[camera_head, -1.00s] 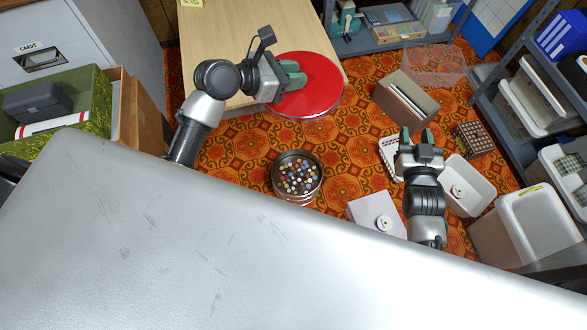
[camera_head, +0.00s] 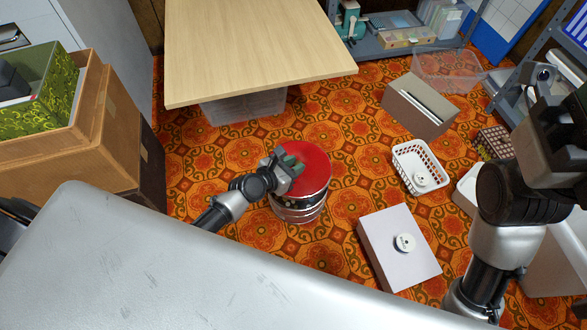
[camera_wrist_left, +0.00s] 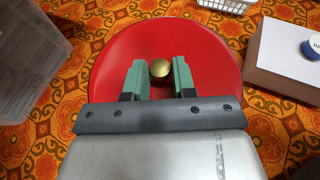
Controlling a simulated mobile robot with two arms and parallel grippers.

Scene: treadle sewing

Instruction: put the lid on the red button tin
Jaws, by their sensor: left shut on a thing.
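The red lid (camera_head: 312,165) is round, with a brass knob (camera_wrist_left: 160,69) that shows in the left wrist view. My left gripper (camera_head: 290,163) is shut on the knob, its green fingers on either side of it. A dark strip of the tin's inside shows at the lid's near left edge. I cannot tell whether lid and rim touch. In the wrist view the lid (camera_wrist_left: 110,70) hides the tin. My right gripper (camera_head: 562,105) is at the right edge, its fingers unclear.
A wooden table (camera_head: 250,50) stands behind the tin, with a clear bin (camera_head: 245,106) under it. A pale box (camera_head: 395,255) with a white spool and a white basket (camera_head: 420,168) are to the right. Brown boxes (camera_head: 110,130) are at left. Patterned carpet is free around the tin.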

